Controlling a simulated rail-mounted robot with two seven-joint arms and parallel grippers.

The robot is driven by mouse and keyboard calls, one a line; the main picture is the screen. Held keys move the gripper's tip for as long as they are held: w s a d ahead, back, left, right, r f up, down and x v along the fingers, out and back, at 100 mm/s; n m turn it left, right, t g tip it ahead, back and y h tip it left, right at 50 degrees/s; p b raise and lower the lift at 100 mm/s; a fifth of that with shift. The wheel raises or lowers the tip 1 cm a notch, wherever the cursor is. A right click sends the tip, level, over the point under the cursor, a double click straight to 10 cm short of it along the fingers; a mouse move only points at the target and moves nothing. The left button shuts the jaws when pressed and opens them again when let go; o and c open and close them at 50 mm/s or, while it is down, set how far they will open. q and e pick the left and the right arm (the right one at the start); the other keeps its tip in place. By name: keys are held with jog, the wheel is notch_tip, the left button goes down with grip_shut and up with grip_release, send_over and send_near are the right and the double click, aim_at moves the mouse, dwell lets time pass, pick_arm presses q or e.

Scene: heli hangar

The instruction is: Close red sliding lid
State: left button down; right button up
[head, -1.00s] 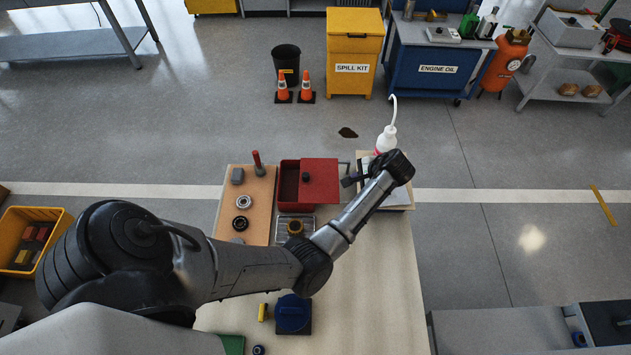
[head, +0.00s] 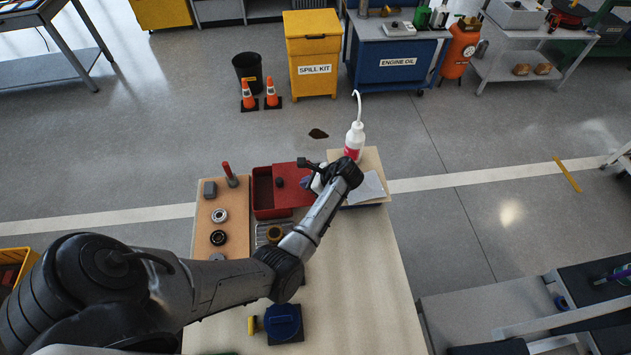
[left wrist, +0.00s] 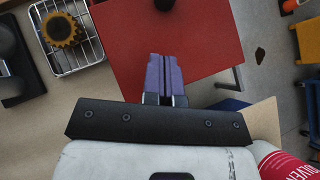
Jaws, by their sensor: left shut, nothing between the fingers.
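The red sliding lid (head: 296,176) lies on a red box (head: 262,191) on the table. It covers the right part, and the dark interior shows open at the left. A black knob (head: 279,182) stands on the lid, cut off at the top of the left wrist view (left wrist: 164,5). My left gripper (head: 305,183) is at the lid's right side, partly hidden by my wrist. In the left wrist view its purple fingers (left wrist: 165,62) are shut, empty, and overlap the red lid surface; I cannot tell if they touch it. My right gripper is not in view.
A white bottle with a curved spout (head: 355,141) stands close behind my left wrist, near a paper pad (head: 369,188). A wire tray (head: 262,236) lies in front of the box. A board with bearings (head: 209,215) is left of it. The table's right front is clear.

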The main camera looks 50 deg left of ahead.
aim_at(283, 183)
pick_arm(q)
jog(key=x, duration=0.3)
jog(key=shift+f, duration=0.1)
jog(key=shift+s+a, duration=0.65)
jog(key=shift+a, duration=0.3)
jog(key=shift+s+a, duration=0.5)
jog(key=shift+a, duration=0.25)
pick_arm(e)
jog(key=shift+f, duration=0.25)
